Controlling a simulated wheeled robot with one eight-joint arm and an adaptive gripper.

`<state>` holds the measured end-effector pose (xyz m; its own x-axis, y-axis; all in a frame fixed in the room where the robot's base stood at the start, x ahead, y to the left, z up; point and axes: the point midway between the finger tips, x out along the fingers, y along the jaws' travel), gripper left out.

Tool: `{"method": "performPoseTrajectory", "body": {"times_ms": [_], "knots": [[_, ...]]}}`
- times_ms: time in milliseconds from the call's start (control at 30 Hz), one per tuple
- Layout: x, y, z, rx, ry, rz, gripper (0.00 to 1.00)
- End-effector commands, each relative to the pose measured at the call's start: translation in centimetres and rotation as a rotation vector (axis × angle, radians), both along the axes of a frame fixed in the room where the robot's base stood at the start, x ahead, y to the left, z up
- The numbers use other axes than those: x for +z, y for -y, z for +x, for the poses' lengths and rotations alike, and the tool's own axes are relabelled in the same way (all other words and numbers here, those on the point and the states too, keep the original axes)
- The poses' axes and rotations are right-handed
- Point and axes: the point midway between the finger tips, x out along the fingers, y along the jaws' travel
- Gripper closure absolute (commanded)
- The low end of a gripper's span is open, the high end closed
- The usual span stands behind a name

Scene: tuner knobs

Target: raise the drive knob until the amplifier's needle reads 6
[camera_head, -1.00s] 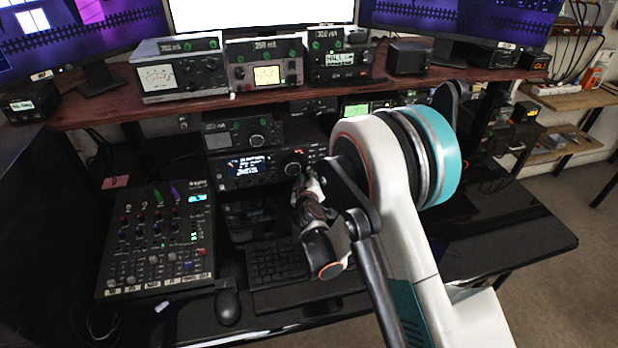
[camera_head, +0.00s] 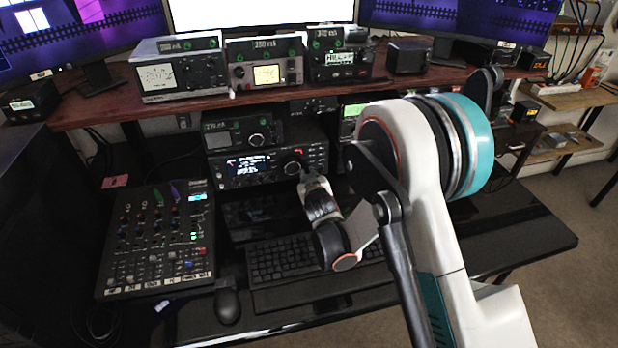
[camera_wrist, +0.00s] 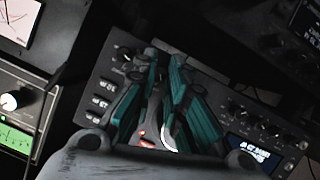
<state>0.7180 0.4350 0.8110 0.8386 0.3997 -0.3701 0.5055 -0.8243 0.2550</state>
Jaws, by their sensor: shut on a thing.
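A black radio (camera_head: 228,183) with a lit display and a round knob (camera_head: 292,167) at its right stands under the shelf. My gripper (camera_head: 304,184) is at this knob from the front. In the wrist view my teal fingers (camera_wrist: 164,90) are closed in front of the radio's panel (camera_wrist: 105,88), whose display shows at lower right. The fingers hide most of what is held, and no knob label is legible. A green-lit meter (camera_head: 354,110) stands right of the radio, partly behind my arm. It also shows in the wrist view (camera_wrist: 15,139), its needle too small to read.
Several meter boxes stand on the shelf, including one with a white dial (camera_head: 157,77) and one with a yellow dial (camera_head: 266,75).

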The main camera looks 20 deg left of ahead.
Motion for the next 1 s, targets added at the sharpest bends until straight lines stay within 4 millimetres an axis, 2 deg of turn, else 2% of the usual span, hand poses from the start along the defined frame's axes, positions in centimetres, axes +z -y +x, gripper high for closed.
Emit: {"method": "performPoseTrajectory", "body": {"times_ms": [233, 267, 300, 733, 867, 1000], "knots": [[-0.1, 0.0, -0.1, -0.001, -0.002, -0.001, 1.0], [-0.1, 0.0, -0.1, -0.001, -0.002, -0.001, 0.85], [-0.1, 0.0, -0.1, -0.001, -0.002, -0.001, 0.78], [0.2, 0.2, -0.5, 0.0, 0.0, -0.001, 0.78], [0.9, 1.0, -2.1, 0.0, 0.0, -0.001, 0.78], [1.9, 2.1, -4.5, 0.0, 0.0, -0.001, 0.78]]}}
